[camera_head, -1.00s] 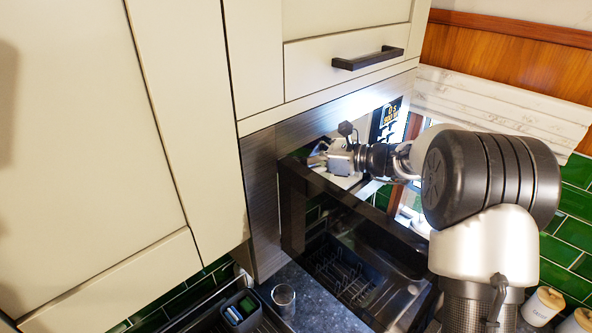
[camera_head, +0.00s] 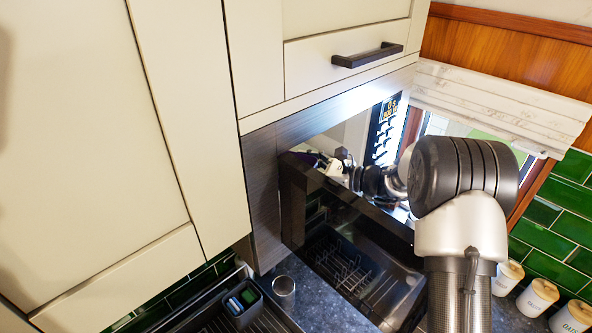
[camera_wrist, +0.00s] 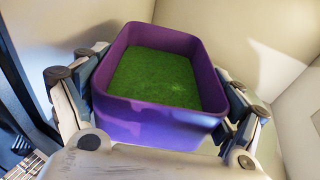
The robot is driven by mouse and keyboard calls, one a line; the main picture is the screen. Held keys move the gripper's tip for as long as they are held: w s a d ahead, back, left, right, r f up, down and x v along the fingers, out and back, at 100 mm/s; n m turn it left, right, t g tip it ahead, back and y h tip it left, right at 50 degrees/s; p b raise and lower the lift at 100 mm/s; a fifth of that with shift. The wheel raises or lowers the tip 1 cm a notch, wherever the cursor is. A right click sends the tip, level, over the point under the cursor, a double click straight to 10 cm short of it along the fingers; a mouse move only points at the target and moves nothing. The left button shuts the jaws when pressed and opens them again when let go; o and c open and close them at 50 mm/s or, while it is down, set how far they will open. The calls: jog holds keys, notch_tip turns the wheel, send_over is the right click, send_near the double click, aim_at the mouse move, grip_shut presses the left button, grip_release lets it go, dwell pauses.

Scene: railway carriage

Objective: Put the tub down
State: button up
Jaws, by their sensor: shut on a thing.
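The purple tub (camera_wrist: 160,128) fills the middle of the wrist view, with a flat green content inside. My gripper (camera_wrist: 165,84) is shut on it, with a finger against each of its left and right sides. Pale walls surround the tub in the wrist view. The tub's underside is hidden, so I cannot tell whether it touches a surface.
A dark glossy panel (camera_head: 291,205) stands below and left of my gripper. Cream cabinets (camera_head: 90,150) close off the left. Below are a dish rack (camera_head: 345,272), a glass (camera_head: 284,290) and a dark caddy (camera_head: 240,306). White canisters (camera_head: 538,297) stand at the right.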

jog(key=shift+f, duration=0.4)
jog(key=o, duration=1.2)
jog(key=shift+r, duration=0.1)
jog(key=shift+r+p, duration=0.3)
jog(key=shift+r, duration=0.15)
jog(key=v, duration=1.2)
jog(key=shift+f, duration=0.1)
